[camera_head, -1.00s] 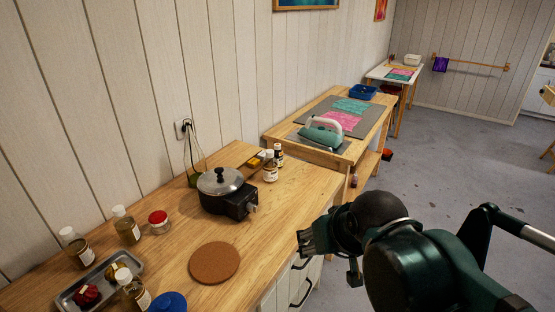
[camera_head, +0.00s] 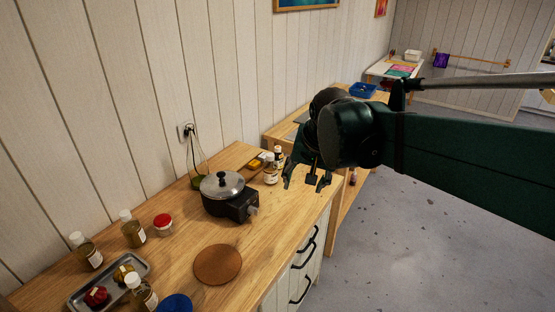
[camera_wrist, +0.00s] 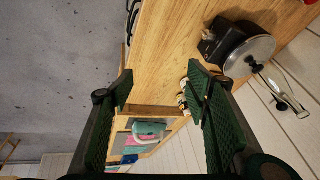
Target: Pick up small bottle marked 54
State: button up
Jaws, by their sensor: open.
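A few small bottles stand close together near the counter's back right end. A white-labelled bottle (camera_head: 270,174) is in front, and a dark-capped bottle (camera_head: 278,154) is behind it. Other amber bottles stand at the left: one (camera_head: 87,252), another (camera_head: 133,230) and a third (camera_head: 140,292) at the tray. No number is readable on any label, so I cannot tell which is 54. My gripper (camera_head: 307,183) is open and empty, just right of the back right group. In the wrist view, the gripper (camera_wrist: 160,88) has that group (camera_wrist: 183,98) beside its right finger, which partly hides it.
A black hot plate with a lidded pot (camera_head: 222,187) stands left of the bottles. A cork mat (camera_head: 217,264), a red-lidded jar (camera_head: 163,224) and a metal tray (camera_head: 78,297) are on the counter.

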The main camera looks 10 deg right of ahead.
jog(key=w+r+m+g+p, duration=0.1)
jog(key=w+r+m+p, duration=0.25)
jog(key=w, duration=0.85)
jog(key=m+g+p, duration=0.3)
jog(key=m+p, duration=0.3)
jog(key=p, duration=0.1)
send_near(278, 147)
jog(key=s, duration=0.8)
jog(key=w+f+m+p, duration=0.1)
jog(key=w+f, duration=0.1)
jog(key=w, duration=0.1)
jog(key=w+f+m+p, duration=0.1)
jog(key=w+f, duration=0.1)
jog(key=f, duration=0.1)
jog(key=w+f+m+p, duration=0.1)
jog(key=w+f+p, duration=0.1)
jog(key=w, duration=0.1)
jog(key=shift+w+f+m+g, duration=0.25)
jog(key=shift+w+f+g, duration=0.05)
jog(key=shift+w+g, duration=0.1)
jog(key=shift+w+f, duration=0.3)
jog(key=shift+f, duration=0.25)
jog(key=shift+f, duration=1.3)
